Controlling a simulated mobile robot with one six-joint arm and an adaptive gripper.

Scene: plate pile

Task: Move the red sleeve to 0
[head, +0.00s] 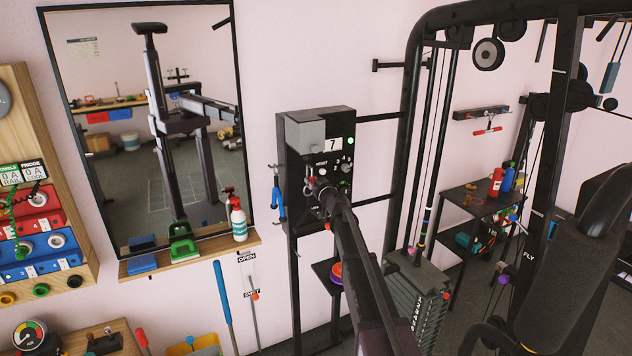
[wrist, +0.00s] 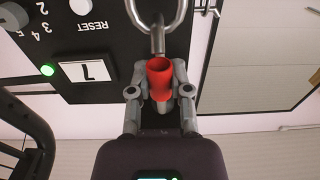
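The red sleeve (wrist: 161,83) is a short, flared tube with its open end facing up the wrist picture. It sits between the two fingers of my gripper (wrist: 161,72), which appear closed against its sides. A metal ring (wrist: 158,40) is just beyond the sleeve. In the head view my gripper (head: 318,188) is at the front of the black control box (head: 292,190), and my arm hides most of the sleeve. The box's display (head: 332,144) reads 7; it also shows upside down in the wrist view (wrist: 88,71). I cannot make out a 0 mark.
A RESET button (wrist: 81,6), a numbered dial (wrist: 14,15) and a green light (wrist: 47,70) are on the panel. A spray bottle (head: 238,220) stands on a wooden ledge. The exercise machine (head: 409,120) stands close on the right.

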